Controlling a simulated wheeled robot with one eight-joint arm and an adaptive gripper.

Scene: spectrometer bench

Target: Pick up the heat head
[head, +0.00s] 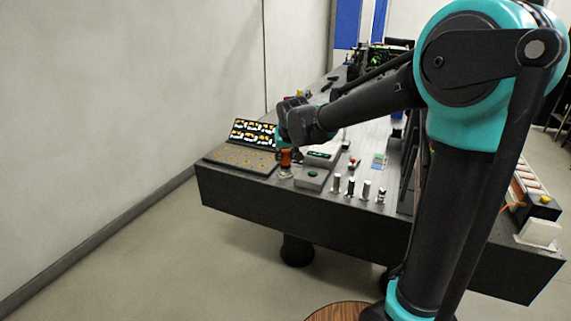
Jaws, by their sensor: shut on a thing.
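My gripper (283,146) is small in the head view, over the left end of the dark bench (300,205). It points down from my dark wrist. It is shut on a small orange-brown upright cylinder, which I take for the heat head (286,158). A pale base shows just under the cylinder; I cannot tell whether the two touch. The fingers and the cylinder's top are partly hidden by my wrist.
Left of the gripper is a tilted panel (252,133) with lit tiles and a tan board (240,157). To the right are a grey box with a green top (312,174) and several small metal cylinders (351,187) near the front edge. A wall runs along the left.

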